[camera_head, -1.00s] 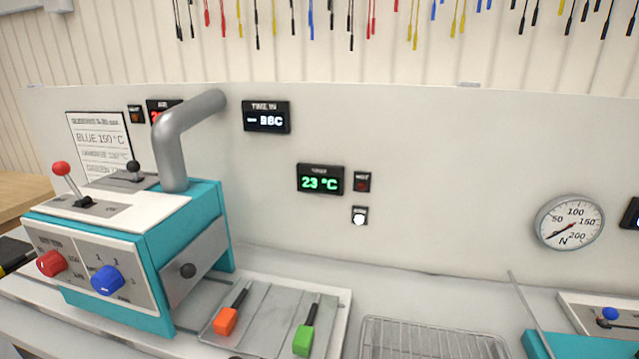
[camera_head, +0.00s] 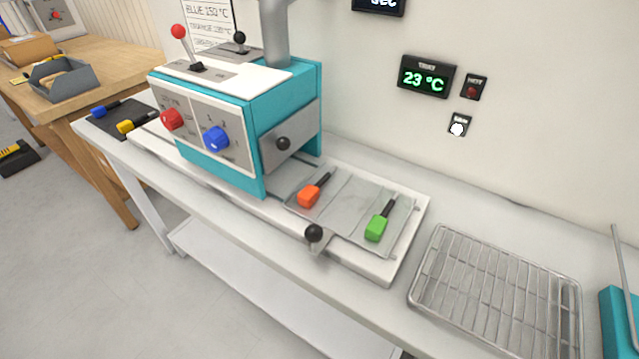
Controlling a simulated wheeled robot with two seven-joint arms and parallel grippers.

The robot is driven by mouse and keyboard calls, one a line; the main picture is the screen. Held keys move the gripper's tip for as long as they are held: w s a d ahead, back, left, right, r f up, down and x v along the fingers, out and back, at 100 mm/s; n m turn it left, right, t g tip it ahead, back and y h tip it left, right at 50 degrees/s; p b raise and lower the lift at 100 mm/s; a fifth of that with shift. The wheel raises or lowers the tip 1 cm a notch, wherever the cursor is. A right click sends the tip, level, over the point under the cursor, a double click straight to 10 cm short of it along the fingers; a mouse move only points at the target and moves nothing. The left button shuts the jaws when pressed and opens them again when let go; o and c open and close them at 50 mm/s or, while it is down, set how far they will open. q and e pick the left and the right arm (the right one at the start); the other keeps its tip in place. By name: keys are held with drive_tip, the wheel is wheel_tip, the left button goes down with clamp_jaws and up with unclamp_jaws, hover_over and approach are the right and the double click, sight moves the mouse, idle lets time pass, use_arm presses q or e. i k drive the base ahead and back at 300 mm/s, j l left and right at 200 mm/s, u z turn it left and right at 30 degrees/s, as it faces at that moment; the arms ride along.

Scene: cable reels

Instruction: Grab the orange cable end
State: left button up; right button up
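The orange cable end (camera_head: 309,195) has a block-shaped orange body and a short black stem pointing up and to the right. A green cable end (camera_head: 377,228) with a black stem lies on the right part of the same tray. Neither of my grippers shows in the head view.
A black ball knob (camera_head: 314,233) sticks out at the tray's front edge. A wire rack (camera_head: 495,290) lies right of the tray. Blue (camera_head: 100,112) and yellow (camera_head: 126,127) cable ends lie on a dark mat at left. A wooden table (camera_head: 110,95) stands further left.

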sight(310, 194)
drive_tip(key=k+j+z, duration=0.1)
drive_tip(key=j+z, duration=0.35)
drive_tip(key=k+j+z, duration=0.15)
drive_tip(key=z, duration=0.25)
drive_tip(key=k+j+z, duration=0.15)
drive_tip(key=j+z, duration=0.3)
drive_tip(key=k+j+z, duration=0.1)
drive_tip(key=k+z, duration=0.15)
drive_tip(key=z, duration=0.15)
